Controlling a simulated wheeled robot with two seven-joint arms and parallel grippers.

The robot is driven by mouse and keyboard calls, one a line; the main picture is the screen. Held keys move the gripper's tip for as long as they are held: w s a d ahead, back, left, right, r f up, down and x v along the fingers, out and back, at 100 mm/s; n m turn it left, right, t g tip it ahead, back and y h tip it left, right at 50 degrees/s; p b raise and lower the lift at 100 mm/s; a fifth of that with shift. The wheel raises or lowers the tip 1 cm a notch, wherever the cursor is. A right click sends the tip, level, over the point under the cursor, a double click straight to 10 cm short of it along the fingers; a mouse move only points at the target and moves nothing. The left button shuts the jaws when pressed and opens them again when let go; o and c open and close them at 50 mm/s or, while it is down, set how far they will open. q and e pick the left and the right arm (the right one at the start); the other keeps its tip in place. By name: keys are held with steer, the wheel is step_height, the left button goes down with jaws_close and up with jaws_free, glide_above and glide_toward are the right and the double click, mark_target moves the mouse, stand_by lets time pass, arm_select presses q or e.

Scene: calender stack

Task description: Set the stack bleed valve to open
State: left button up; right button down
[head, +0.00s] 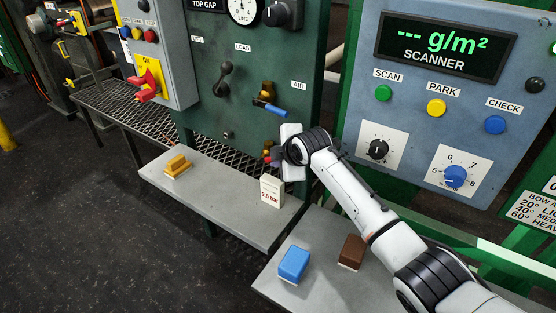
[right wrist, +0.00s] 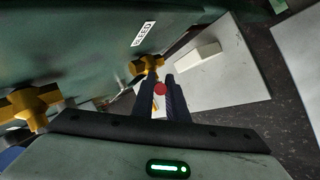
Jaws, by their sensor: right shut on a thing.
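The stack bleed valve shows in the right wrist view as a brass body (right wrist: 148,66) on the green panel, below a BLEED label (right wrist: 144,33). The red end of its handle (right wrist: 160,89) lies between the fingers of my right gripper (right wrist: 163,92), which is shut on it. In the head view my right gripper (head: 276,157) is at the lower right of the green panel, and its white housing hides most of the valve. The handle's exact angle is hard to tell. My left gripper is not in view.
The AIR valve with a blue lever (head: 270,107) sits just above my right gripper. A grey shelf (head: 225,196) below holds a yellow block (head: 177,166) and a 2.5 bar card (head: 271,190). A blue block (head: 294,263) and a brown block (head: 352,251) lie nearer. The scanner panel (head: 440,125) stands right.

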stand_by(0.4)
steer(key=c, duration=1.7)
jaws_free()
steer(key=shift+a, duration=0.1)
steer(key=shift+c, duration=0.2)
steer(key=v, duration=1)
steer(key=shift+r, duration=0.2)
steer(key=shift+s, duration=0.1)
